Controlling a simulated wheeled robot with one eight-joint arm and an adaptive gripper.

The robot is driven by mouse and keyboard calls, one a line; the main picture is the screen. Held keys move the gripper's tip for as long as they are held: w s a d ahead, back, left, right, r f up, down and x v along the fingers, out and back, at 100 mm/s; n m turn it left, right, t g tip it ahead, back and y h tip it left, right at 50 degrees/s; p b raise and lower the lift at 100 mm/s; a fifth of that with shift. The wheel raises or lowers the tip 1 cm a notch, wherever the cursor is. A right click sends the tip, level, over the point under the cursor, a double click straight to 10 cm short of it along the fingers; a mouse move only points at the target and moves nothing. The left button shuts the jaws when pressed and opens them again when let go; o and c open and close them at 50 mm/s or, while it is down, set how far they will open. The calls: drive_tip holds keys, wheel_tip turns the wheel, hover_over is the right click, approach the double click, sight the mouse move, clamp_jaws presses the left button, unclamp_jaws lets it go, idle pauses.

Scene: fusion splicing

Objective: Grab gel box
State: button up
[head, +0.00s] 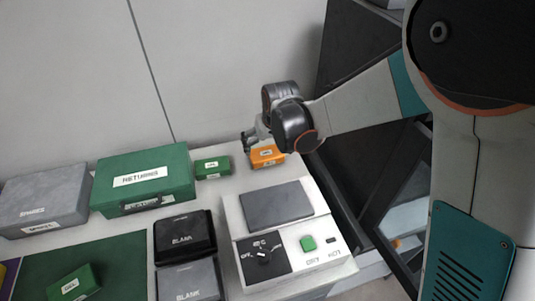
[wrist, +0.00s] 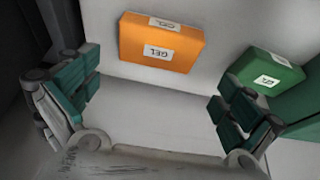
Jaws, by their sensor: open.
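An orange box (wrist: 160,45) labelled GEL shows in the wrist view, ahead of and between my open fingers. In the head view the same orange box (head: 267,156) stands at the back of the white table, behind the machine. My gripper (wrist: 154,98) is open and empty, its two teal-padded fingers spread wide apart. In the head view my gripper (head: 248,139) is just above and left of the orange box. No contact with the box shows.
A small green box (head: 212,168) stands left of the orange one and also shows in the wrist view (wrist: 265,78). A large green case (head: 145,180), grey case (head: 42,205), black BLANK box (head: 184,236) and machine (head: 285,240) crowd the table. Another green box (head: 75,284) lies front left.

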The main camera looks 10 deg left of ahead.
sight(266, 153)
drive_tip(key=x, duration=0.1)
drive_tip(key=b+x, duration=0.1)
drive_tip(key=x, duration=0.1)
drive_tip(key=b+x, duration=0.1)
drive_tip(key=x, duration=0.1)
drive_tip(key=shift+s+d+f, duration=0.2)
drive_tip(key=shift+d, duration=0.1)
drive_tip(key=shift+w+a+f+b, duration=0.15)
drive_tip(key=shift+w+f+b, duration=0.15)
drive_tip(key=shift+f, duration=0.15)
drive_tip(key=shift+s+r, duration=0.1)
drive_tip(key=c, duration=0.9)
